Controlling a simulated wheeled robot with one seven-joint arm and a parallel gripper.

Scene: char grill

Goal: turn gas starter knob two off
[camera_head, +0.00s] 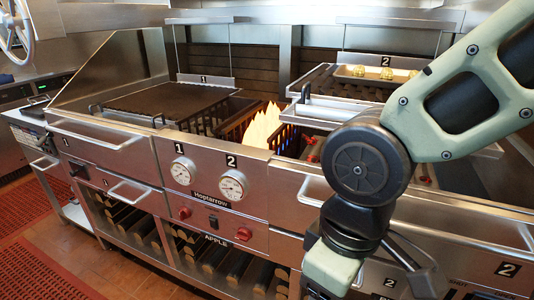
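Two red knobs sit on the grill's front panel: the left red knob (184,212) below gauge 1 and the right red knob (243,234) below gauge 2. I cannot read any number on the right knob or tell its turn angle. A black switch (213,221) sits between them. A black fitting marked 2 (390,283) shows low on the right panel, partly beside my arm. My arm reaches in from the upper right and bends down to the right of the knobs, apart from them.
Gauge 1 (183,171) and gauge 2 (232,185) are above the knobs. Tall flames (263,127) burn in the open firebox behind. Drawer handles (97,137) jut from the front. Logs (232,267) lie on the lower shelf.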

